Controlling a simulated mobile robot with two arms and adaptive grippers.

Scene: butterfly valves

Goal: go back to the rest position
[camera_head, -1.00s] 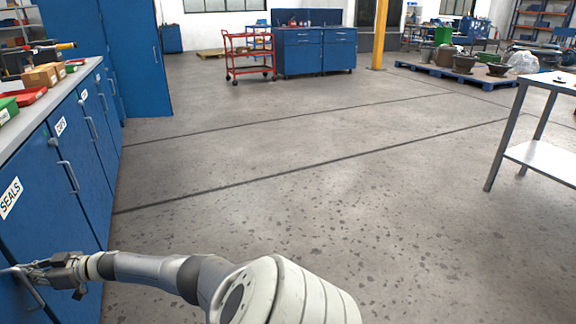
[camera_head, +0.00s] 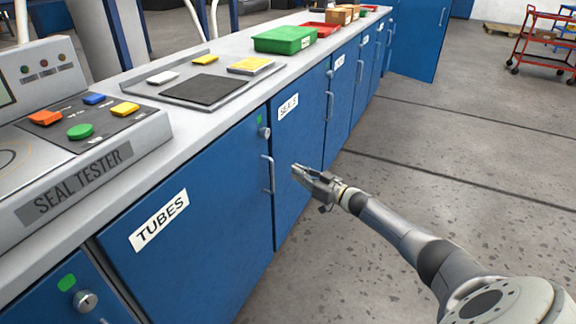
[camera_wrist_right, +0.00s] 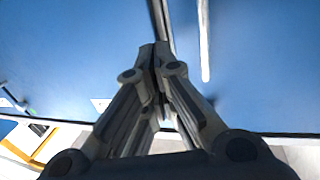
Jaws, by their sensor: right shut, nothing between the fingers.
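My right gripper (camera_head: 297,172) is shut and empty, in front of the blue cabinet doors. In the head view its tips show just right of the vertical handle (camera_head: 268,173) of the TUBES door (camera_head: 200,245) and over the blue door with the partly blurred SEALS label (camera_head: 288,107). The right wrist view shows the closed fingers (camera_wrist_right: 154,50) against blue panels, with a dark seam and a pale bar (camera_wrist_right: 204,40) beyond them. I cannot tell how close the tips are to the doors. My left gripper is not in view.
The long worktop carries a seal tester (camera_head: 80,150), a grey tray with a black pad (camera_head: 203,88), a green bin (camera_head: 284,40) and a red bin (camera_head: 320,29). Open concrete floor (camera_head: 450,150) lies right of the cabinets. A red cart (camera_head: 540,45) stands far off.

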